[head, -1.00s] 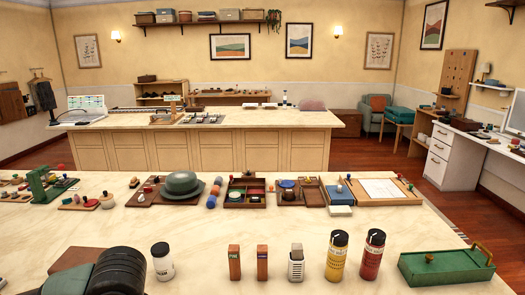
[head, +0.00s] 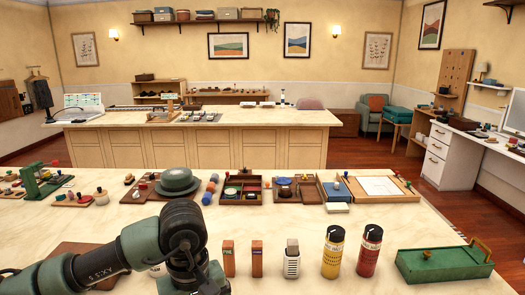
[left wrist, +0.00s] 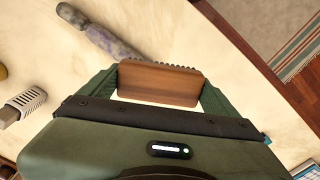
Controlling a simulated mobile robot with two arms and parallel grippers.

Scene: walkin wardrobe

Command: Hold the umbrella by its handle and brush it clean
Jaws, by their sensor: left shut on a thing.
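My left gripper (left wrist: 160,90) is shut on a brown wooden brush (left wrist: 158,83), gripped between its two green fingers, with a row of dark bristles along its far edge. A rolled, mottled grey-purple umbrella (left wrist: 118,45) lies on the pale counter just beyond the brush in the left wrist view. It slants from upper left down toward the brush, which hides its lower end, so I cannot tell whether they touch. Its handle is not clearly seen. In the head view my left arm bends down at lower left, with its fingers out of frame. My right gripper is not in view.
A green hat (head: 178,181) and organizers sit behind.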

